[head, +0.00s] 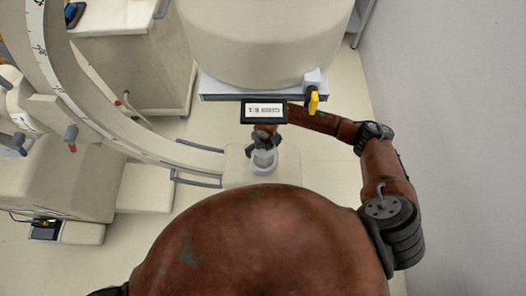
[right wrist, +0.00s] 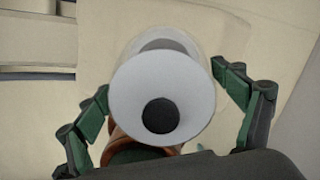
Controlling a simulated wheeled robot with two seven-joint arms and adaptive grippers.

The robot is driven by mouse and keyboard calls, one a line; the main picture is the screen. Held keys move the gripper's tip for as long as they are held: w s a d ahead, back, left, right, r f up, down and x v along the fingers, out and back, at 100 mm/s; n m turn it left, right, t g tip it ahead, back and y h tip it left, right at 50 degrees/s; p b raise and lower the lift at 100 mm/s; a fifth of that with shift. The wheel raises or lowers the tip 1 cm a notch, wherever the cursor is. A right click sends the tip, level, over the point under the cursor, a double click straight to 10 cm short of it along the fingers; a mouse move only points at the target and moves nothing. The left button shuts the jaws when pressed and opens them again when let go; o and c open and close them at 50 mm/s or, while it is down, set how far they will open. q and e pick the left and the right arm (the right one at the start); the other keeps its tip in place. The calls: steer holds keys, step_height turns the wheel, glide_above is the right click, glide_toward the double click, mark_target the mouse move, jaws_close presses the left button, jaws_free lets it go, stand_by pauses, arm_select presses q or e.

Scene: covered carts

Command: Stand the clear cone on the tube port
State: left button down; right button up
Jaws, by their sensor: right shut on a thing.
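My right gripper (head: 265,141) reaches in under the big beige drum and is shut on the clear cone (head: 263,162). In the right wrist view the cone shows as a pale disc (right wrist: 185,96) with a dark round middle and a see-through part behind it. The green fingers of the right gripper (right wrist: 168,108) stand on both sides of it. The cone is over the beige tube housing (head: 235,168). The tube port is mostly hidden behind the cone and gripper, and I cannot tell whether they touch. My left gripper is not in view.
The curved arm of the machine (head: 95,105) sweeps down on the left. A covered cart (head: 145,65) stands behind it. A plain wall (head: 450,120) is at right.

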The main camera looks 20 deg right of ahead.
steer(key=shift+w+f, duration=0.1)
steer(key=shift+f, duration=1.55)
steer(key=shift+f, duration=0.15)
steer(key=o, duration=1.2)
steer(key=shift+c, duration=0.2)
steer(key=r, duration=0.4)
steer(key=s+r, duration=0.1)
steer(key=r, duration=0.7)
steer(key=shift+s+d+r, duration=0.15)
steer(key=shift+s+d, duration=0.05)
steer(key=shift+s, duration=0.05)
steer(key=shift+a, duration=0.1)
